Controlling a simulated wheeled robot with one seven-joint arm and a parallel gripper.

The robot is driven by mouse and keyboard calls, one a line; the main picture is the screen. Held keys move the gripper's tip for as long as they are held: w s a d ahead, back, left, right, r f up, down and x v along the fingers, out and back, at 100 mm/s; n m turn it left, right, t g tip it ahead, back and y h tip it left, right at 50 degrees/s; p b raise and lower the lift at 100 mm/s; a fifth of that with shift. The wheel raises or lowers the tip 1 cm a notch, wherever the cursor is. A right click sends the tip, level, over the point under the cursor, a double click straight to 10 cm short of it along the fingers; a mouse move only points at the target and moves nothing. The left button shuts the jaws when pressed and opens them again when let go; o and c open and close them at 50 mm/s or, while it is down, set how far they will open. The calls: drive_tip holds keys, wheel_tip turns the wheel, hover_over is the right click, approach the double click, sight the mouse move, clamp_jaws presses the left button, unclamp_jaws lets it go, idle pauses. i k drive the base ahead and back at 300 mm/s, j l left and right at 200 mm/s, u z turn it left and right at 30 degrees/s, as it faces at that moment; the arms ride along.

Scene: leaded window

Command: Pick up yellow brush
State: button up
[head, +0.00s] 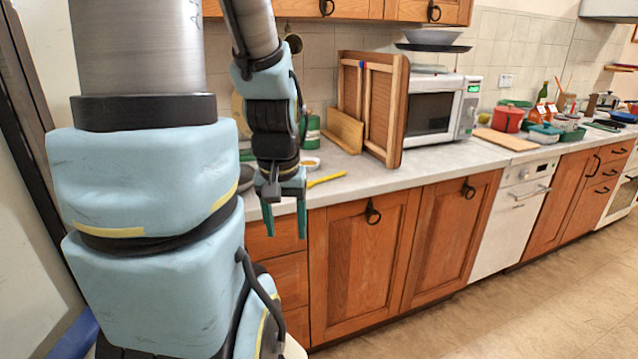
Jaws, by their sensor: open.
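The yellow brush (327,179) lies on the grey countertop near its front edge, its thin yellow handle pointing to the right. Its left end runs close behind my gripper, so I cannot make out the whole brush. My gripper (285,220) points down at the counter's front edge, just left of the brush in the picture. Its two teal fingers are apart with nothing between them, and they hang in front of the drawer fronts. The gripper appears apart from the brush.
A small bowl (310,163) and a green can (311,130) stand behind the brush. A wooden rack (385,110) stands upright to the right, beside a white microwave (432,108). The counter (410,172) right of the brush is clear. Wooden cabinets (360,265) lie below.

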sight(310, 185)
drive_tip(key=i+l, duration=0.15)
drive_tip(key=l, duration=0.2)
drive_tip(key=i+l+u, duration=0.1)
drive_tip(key=l, duration=0.3)
drive_tip(key=i+l, duration=0.2)
drive_tip(key=l, duration=0.2)
drive_tip(key=i+l, duration=0.15)
drive_tip(key=l, duration=0.2)
drive_tip(key=l+u, duration=0.15)
drive_tip(key=u, duration=1.3)
drive_tip(key=i+l, duration=0.05)
